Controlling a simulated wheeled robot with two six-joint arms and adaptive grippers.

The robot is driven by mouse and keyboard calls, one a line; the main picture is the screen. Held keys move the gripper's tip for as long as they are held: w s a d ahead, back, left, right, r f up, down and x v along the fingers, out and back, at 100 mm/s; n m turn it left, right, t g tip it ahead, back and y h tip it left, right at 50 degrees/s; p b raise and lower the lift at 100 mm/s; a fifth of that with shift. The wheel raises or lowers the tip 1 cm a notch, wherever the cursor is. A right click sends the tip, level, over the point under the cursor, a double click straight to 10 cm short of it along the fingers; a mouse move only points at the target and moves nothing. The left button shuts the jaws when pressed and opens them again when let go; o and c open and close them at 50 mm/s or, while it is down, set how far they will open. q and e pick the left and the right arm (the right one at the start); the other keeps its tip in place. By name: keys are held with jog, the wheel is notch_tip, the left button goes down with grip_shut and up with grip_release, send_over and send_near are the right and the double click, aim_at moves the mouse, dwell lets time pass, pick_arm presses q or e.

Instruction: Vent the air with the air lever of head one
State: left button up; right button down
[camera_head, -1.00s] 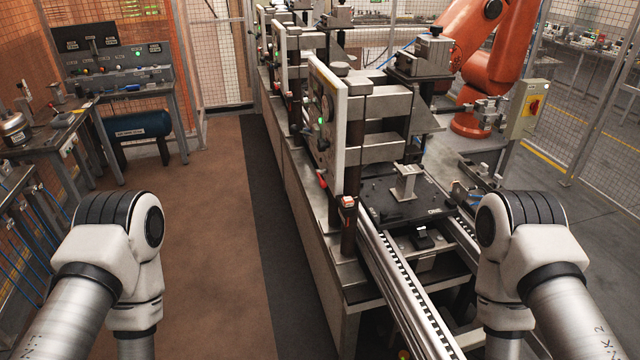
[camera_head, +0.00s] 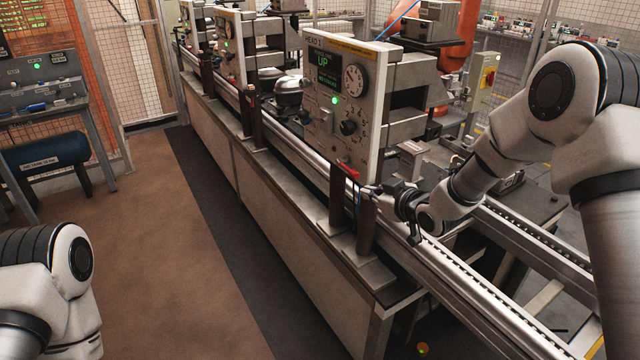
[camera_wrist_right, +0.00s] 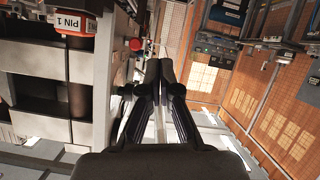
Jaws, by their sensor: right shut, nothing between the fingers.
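The white panel of head one (camera_head: 325,135) is marked HEAD 1. It carries a display reading UP, a round gauge, a green light and a black knob. A red lever (camera_head: 348,171) sticks out at the panel's lower edge; I take it for the air lever. My right gripper (camera_head: 368,191) is shut and empty, just right of and below this lever. In the right wrist view a red knob (camera_wrist_right: 136,45) lies just beyond and left of the fingertips (camera_wrist_right: 160,68), seemingly apart from them. My left gripper is out of view.
Dark posts (camera_head: 366,225) stand under the panel, close to my right gripper. A conveyor rail (camera_head: 465,285) runs along the bench. The right wrist view shows a block labelled PIN 1 (camera_wrist_right: 78,28). The brown floor (camera_head: 170,270) at left is clear.

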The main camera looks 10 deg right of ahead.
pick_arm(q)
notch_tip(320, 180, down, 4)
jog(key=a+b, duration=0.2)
pick_arm(e)
notch_tip(320, 180, up, 5)
jog(key=w+a+t, duration=0.2)
jog(key=w, duration=0.1)
jog(key=p, duration=0.5)
send_over(354, 177)
jog(key=a, duration=0.1)
jog(key=f, duration=0.2)
jog(key=d+f+p, duration=0.1)
jog(key=f, duration=0.1)
jog(key=shift+f, duration=0.4)
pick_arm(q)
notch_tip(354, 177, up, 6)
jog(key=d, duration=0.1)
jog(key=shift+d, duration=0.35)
pick_arm(e)
jog(key=shift+a, duration=0.15)
jog(key=shift+a, duration=0.1)
jog(key=shift+f, duration=0.1)
